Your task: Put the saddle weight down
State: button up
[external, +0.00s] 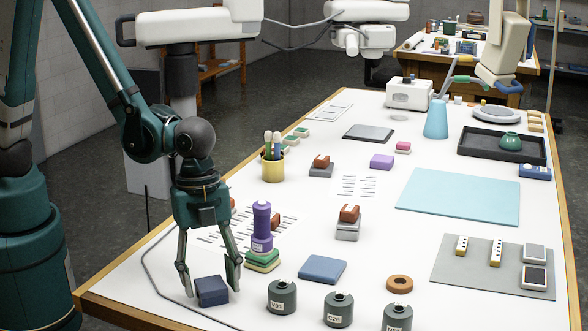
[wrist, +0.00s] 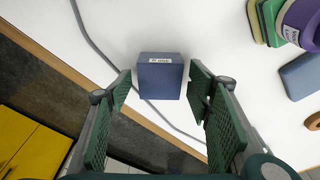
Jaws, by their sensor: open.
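A dark blue block (external: 211,291) with a small white label, which I take to be the saddle weight, sits on the white table near its front left edge. The label is too small to read. My gripper (external: 211,287) points down with its green fingers open, one on each side of the block. In the wrist view my gripper (wrist: 160,90) shows a narrow gap between each finger and the block. The block looks upright on the table.
A flat blue pad (external: 322,270) and several grey-green labelled weights (external: 282,297) lie to the right. A grey cable (wrist: 97,45) runs past the block. The wooden table edge (wrist: 60,70) is close on the left.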

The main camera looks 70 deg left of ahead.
aim_at(208, 278)
notch_tip(208, 278, up, 11)
jog(key=a, duration=0.1)
jog(key=shift+a, duration=0.35)
dwell(0.4)
dwell(0.8)
jog(key=a+r+n+t, duration=0.2)
jog(key=a+r+n, duration=0.2)
jog(key=a, duration=0.9)
jog(key=s+a+r+n+t+y, duration=0.1)
jog(key=a+r+n, duration=0.4)
jog(key=a, duration=0.8)
jog(key=a+r+n+t, duration=0.4)
jog(key=a+n, duration=0.5)
jog(key=a, duration=0.4)
jog(key=shift+s+r+y, duration=0.25)
jog(key=shift+r+y, duration=0.15)
jog(key=shift+r, duration=0.35)
jog(key=shift+a+f, duration=0.1)
notch_tip(208, 278, down, 9)
jog(key=b, duration=0.9)
